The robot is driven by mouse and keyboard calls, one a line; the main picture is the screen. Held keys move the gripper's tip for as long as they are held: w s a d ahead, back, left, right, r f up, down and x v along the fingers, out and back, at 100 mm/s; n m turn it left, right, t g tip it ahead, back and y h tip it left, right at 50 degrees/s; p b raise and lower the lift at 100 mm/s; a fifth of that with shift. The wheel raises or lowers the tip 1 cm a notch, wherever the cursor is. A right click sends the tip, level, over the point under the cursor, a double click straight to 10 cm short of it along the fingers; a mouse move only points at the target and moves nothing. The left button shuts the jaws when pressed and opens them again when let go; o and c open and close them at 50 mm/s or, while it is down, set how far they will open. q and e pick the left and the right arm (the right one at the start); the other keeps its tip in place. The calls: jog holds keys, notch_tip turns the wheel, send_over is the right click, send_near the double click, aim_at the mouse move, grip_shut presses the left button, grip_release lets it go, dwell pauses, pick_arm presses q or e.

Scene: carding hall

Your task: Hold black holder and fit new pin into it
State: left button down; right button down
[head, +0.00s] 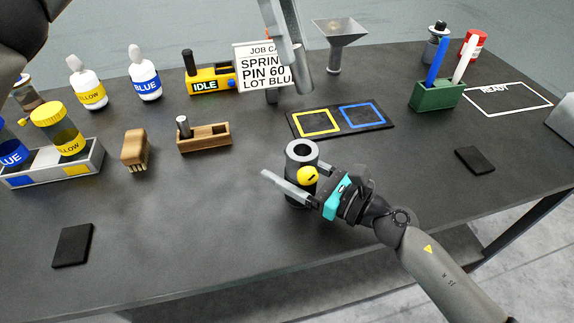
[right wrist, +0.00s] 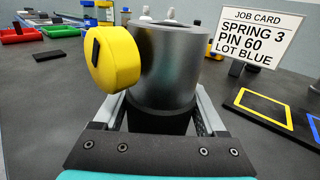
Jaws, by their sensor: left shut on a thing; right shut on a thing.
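The black holder (head: 299,190) is an upright dark cylinder with an open bore in its top and a yellow knob (head: 307,175) on its side. My right gripper (head: 293,181) is shut around it. In the right wrist view the holder (right wrist: 165,75) stands between the fingers, its knob (right wrist: 117,60) at the left. My left gripper (head: 296,60) hangs from the top edge, above and beyond the holder. It is shut on a grey metal rod (head: 305,86), seemingly the pin, mostly hidden by the fingers. The rod is apart from the holder.
A wooden block (head: 210,138) with an upright metal pin and a brush (head: 136,150) lie left. The job card (head: 262,68) stands behind, partly covered. The front table area is mostly clear.

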aim_at(307, 67)
dwell(0.5)
pick_arm(q)
jog(key=d+f+y, duration=0.1)
jog(key=s+d+f+m+t+y, duration=0.1)
jog(key=f+y, duration=0.1)
jog(key=shift+d+f+t, duration=0.15)
jog(key=shift+t, duration=0.15)
jog(key=shift+y, duration=0.3)
notch_tip(307, 67, down, 6)
jog(key=shift+r, duration=0.15)
jog(key=shift+f, duration=2.15)
jog(key=shift+f, duration=0.15)
jog(key=c, duration=0.7)
grip_release()
jog(key=shift+o, duration=0.2)
